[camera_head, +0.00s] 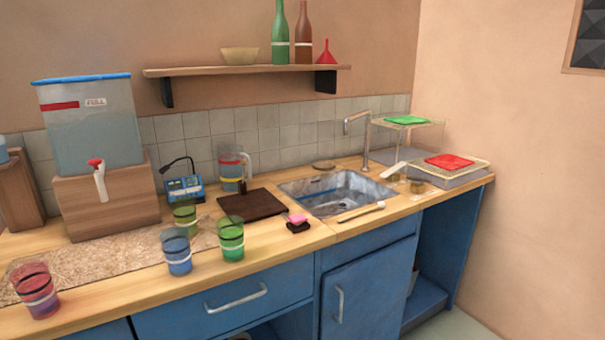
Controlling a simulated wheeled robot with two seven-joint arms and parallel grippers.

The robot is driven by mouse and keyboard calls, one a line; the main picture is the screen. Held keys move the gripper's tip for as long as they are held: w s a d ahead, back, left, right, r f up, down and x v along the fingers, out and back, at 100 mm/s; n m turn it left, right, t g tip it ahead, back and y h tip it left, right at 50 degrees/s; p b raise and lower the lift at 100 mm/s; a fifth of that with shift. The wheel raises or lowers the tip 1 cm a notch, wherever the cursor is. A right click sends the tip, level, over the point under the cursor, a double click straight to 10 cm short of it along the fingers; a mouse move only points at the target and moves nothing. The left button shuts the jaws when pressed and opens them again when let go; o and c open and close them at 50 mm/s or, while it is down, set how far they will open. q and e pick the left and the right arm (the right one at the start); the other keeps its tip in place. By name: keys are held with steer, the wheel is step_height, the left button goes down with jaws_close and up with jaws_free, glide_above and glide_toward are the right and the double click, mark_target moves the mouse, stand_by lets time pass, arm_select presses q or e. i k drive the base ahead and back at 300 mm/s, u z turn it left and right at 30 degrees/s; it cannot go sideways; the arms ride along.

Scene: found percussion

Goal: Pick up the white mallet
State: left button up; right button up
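The white mallet (361,211) lies on the wooden countertop in front of the sink, near the counter's front edge. It has a thin light handle pointing left and a small white head at its right end. Nothing covers it. Neither of my grippers shows in the head view.
The metal sink (296,188) is just behind the mallet. A pink block on a dark base (298,222) sits to its left. Green (231,240), blue (177,255) and red (36,291) cups stand farther left. A dish rack (446,175) is at right. Counter around the mallet is mostly clear.

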mark_target(381, 205)
steer(key=k, duration=0.35)
steer(key=z, duration=0.65)
steer(key=i, duration=1.35)
steer(key=u, duration=1.15)
steer(key=i, duration=0.4)
steer(key=u, duration=0.4)
